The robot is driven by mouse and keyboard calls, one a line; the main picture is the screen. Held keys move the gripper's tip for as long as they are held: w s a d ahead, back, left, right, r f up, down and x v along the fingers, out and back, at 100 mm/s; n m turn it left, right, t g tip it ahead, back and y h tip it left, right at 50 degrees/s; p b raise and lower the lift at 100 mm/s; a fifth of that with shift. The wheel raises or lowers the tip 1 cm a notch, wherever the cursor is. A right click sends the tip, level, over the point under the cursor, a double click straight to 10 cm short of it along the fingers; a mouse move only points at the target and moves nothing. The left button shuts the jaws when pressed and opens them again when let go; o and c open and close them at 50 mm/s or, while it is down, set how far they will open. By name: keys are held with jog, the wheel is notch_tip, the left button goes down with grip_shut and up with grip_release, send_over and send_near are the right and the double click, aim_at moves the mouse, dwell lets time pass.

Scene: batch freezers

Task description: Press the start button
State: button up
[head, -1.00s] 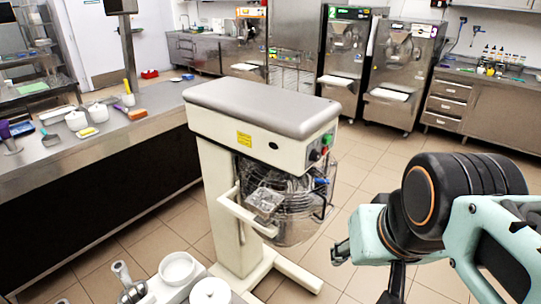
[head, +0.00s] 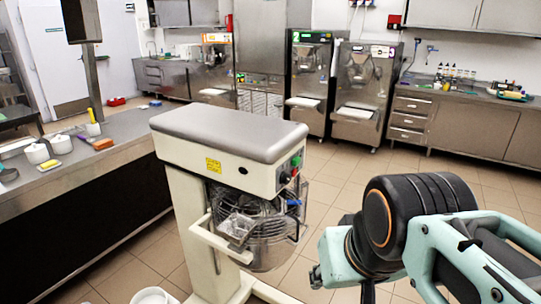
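A planetary mixer (head: 232,133) with a grey top stands on the floor at centre left. On the right end of its head are a green button (head: 296,160), a red button (head: 294,172) and a dark knob (head: 284,178). Batch freezers stand at the back: one with an orange panel (head: 216,38), one with a green-lit panel (head: 310,37) and one with a purple-marked panel (head: 375,50). Their individual buttons are too small to tell. My arm enters from the right, its end low and right of the mixer. My gripper's fingers cannot be made out.
A steel-topped counter (head: 110,150) with tubs and utensils runs along the left. A steel drawer cabinet (head: 410,118) stands at the back right. The tiled floor (head: 345,160) between mixer and freezers is clear.

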grip_shut()
dwell(1.2)
